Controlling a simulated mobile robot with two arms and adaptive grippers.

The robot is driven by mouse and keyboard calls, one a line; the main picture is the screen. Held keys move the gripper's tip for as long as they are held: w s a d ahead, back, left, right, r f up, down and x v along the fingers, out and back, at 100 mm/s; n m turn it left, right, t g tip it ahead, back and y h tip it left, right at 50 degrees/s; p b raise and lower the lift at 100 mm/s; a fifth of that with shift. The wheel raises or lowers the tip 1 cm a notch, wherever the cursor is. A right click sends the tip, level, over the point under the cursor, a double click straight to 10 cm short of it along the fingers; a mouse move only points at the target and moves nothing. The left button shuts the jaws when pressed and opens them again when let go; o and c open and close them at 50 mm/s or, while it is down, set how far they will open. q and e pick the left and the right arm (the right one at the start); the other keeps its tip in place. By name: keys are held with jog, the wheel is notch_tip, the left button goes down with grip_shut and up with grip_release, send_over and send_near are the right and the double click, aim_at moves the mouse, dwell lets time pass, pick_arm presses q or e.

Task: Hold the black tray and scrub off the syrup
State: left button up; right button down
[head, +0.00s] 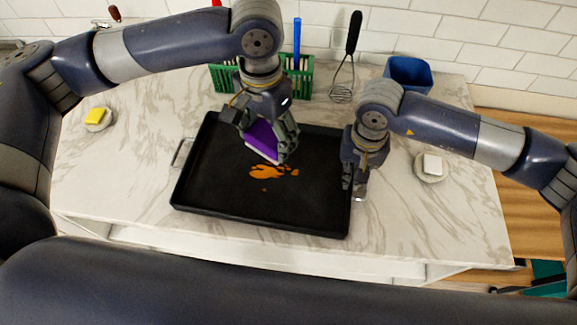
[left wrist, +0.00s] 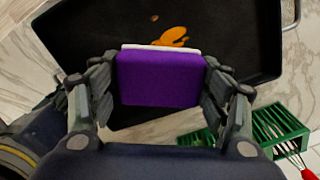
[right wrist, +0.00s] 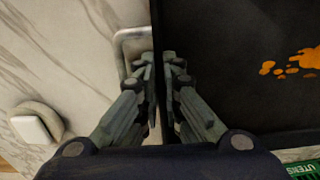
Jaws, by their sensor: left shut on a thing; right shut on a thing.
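The black tray (head: 230,200) lies flat on the marble counter, with a metal handle at each short end. Orange syrup (head: 272,172) is smeared near its middle, with a few small spots beside it; it also shows in the left wrist view (left wrist: 172,37). My left gripper (head: 270,140) is shut on a purple sponge (left wrist: 160,78) with a white edge, held over the tray just behind the syrup. I cannot tell whether the sponge touches the tray. My right gripper (right wrist: 160,65) is shut on the tray's right rim, beside the right handle (right wrist: 128,45).
A yellow sponge (head: 95,116) sits on a dish at left, a white block (head: 432,164) on a dish at right.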

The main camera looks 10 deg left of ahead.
dwell(0.4)
pick_arm(q)
send_over(251, 174)
notch_tip(251, 174, down, 4)
jog(key=shift+f, duration=3.7)
jog(key=shift+d+f, duration=0.25)
jog(key=shift+d, duration=0.1)
jog(key=shift+c, duration=0.3)
jog(key=shift+d, duration=0.4)
pick_arm(e)
jog(key=shift+a, duration=0.1)
pick_arm(q)
jog(key=shift+s+d, duration=0.15)
jog(key=shift+d, duration=2.4)
jog(key=shift+s+d, duration=0.1)
jog(key=shift+d, duration=2.45)
jog(key=shift+a, duration=0.85)
jog(key=shift+w+a, duration=0.2)
jog(key=shift+a, duration=4.8)
notch_tip(251, 174, up, 8)
